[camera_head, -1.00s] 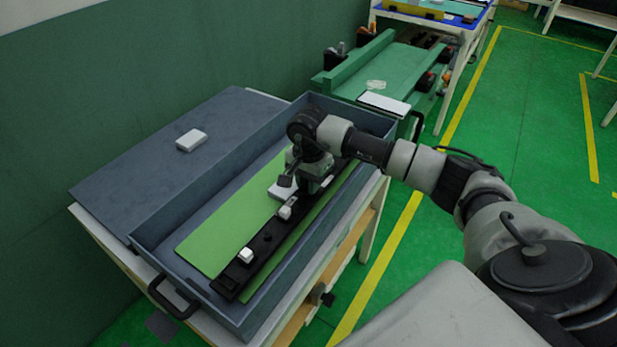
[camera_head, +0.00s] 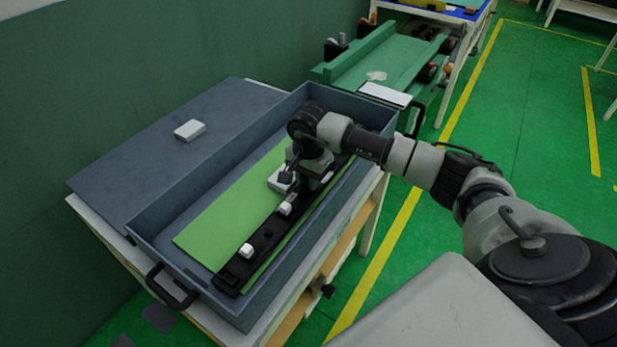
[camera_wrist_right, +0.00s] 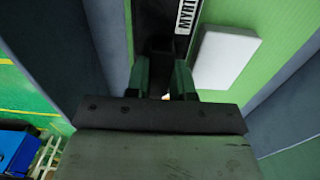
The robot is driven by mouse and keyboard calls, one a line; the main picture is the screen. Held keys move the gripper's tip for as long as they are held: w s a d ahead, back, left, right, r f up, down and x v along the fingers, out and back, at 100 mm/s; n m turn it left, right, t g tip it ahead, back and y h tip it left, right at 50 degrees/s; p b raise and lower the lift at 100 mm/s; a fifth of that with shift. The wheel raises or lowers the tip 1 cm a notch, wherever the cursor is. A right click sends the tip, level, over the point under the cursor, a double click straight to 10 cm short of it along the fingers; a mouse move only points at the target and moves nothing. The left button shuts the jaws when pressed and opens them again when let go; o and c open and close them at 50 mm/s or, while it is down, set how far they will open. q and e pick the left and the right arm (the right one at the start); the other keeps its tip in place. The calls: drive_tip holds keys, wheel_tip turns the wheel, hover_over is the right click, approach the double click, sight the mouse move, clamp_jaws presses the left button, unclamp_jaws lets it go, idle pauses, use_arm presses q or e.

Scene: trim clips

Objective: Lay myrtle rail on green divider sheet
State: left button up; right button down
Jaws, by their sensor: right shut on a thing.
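The myrtle rail (camera_head: 266,238) is a long black strip with white clips on it. It lies lengthwise over the right part of the green divider sheet (camera_head: 222,222), inside the grey-blue tray. Green shows on both sides of it. In the right wrist view the rail (camera_wrist_right: 165,14) carries a white label reading "MYRT", partly cut off. My right gripper (camera_head: 309,184) is shut on the rail from above, near its far half; its fingers (camera_wrist_right: 165,80) straddle the rail in the wrist view. I cannot tell whether the rail's whole underside touches the sheet. My left gripper is not in view.
The tray (camera_head: 190,208) has raised walls and a black handle (camera_head: 171,287) at the near end. A white block lies beside the gripper on the sheet (camera_wrist_right: 224,57). A grey lid-like panel (camera_head: 140,150) with another white block (camera_head: 189,130) lies left. A green bench (camera_head: 375,62) stands behind.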

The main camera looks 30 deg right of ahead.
drive_tip(key=shift+f, duration=0.2)
drive_tip(key=c, duration=0.9)
unclamp_jaws()
drive_tip(key=shift+f, duration=0.1)
